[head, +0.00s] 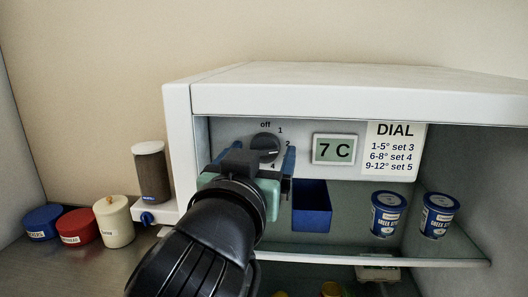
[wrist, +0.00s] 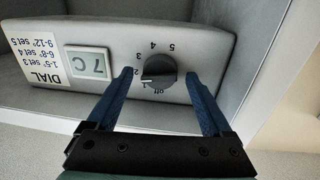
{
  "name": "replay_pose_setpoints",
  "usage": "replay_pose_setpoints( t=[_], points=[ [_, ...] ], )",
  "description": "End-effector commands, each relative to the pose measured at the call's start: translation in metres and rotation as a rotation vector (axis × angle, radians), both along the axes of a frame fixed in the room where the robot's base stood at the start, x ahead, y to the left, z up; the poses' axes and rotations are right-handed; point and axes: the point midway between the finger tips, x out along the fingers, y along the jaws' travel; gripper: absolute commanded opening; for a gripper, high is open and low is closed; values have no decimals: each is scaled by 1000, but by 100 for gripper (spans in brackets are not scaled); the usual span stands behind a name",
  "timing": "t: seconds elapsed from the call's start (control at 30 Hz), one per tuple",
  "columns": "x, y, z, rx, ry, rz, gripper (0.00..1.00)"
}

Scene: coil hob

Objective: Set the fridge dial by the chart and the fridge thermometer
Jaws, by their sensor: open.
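The fridge dial (head: 265,146) is a dark round knob on the white panel, with marks from off round to 5. In the upside-down wrist view, the dial (wrist: 159,71) has a pale pointer mark near the 1. The thermometer (head: 334,149) reads 7 C. The chart (head: 394,149) says 1-5° set 3, 6-8° set 4, 9-12° set 5. My gripper (wrist: 160,76) is open, its two blue fingers on either side of the dial with gaps showing. In the head view, my gripper (head: 253,161) hides the dial's lower part.
A blue bin (head: 312,206) hangs below the panel, close to my gripper's right. Two blue yogurt cups (head: 387,213) stand on the shelf (head: 360,259). Outside, left of the fridge, are a dispenser (head: 152,175) and blue, red and cream lidded jars (head: 115,222).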

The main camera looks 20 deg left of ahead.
Motion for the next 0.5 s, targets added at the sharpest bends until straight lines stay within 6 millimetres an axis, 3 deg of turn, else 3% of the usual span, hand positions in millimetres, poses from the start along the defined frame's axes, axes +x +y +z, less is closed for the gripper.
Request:
replay_pose_setpoints(
  t=[0.03, 0.4, 0.47, 0.5],
  points=[
    [0, 0, 0, 0, 0, 0, 79],
    [0, 0, 1, 0, 0, 1, 13],
    [-1, 1, 1, 0, 0, 1, 2],
    [-1, 1, 1, 0, 0, 2, 2]
  ],
)
